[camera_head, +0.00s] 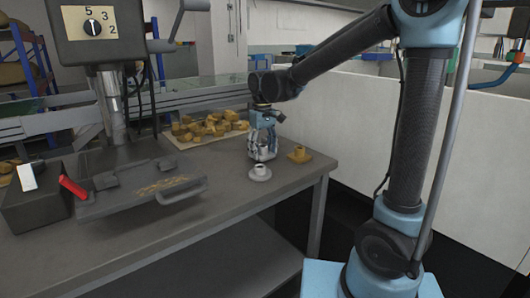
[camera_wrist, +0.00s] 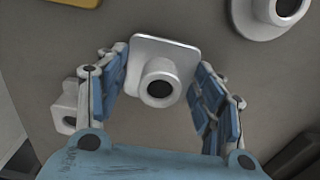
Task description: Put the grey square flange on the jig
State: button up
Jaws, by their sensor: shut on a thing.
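The grey square flange (camera_wrist: 147,50), a square plate with a round hollow hub, is between the fingers of my gripper (camera_wrist: 160,85) in the wrist view. My gripper is shut on it. In the head view my gripper (camera_head: 263,150) points down over the right part of the bench, and its fingers largely hide the flange. I cannot tell whether the flange touches the bench top. I cannot make out the jig for certain in either view.
A grey round flange (camera_head: 260,174) stands just in front of my gripper, and a yellow flange (camera_head: 299,156) to its right. A tray of yellow-brown pieces (camera_head: 208,128) lies behind. A drill press (camera_head: 108,100) with a dark plate (camera_head: 130,198) is at left.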

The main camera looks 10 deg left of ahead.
aim_at(263, 147)
jog(key=shift+f, duration=0.3)
jog(key=o, duration=1.2)
jog(key=shift+f, duration=0.1)
notch_tip(263, 147, up, 12)
jog(key=shift+r, duration=0.1)
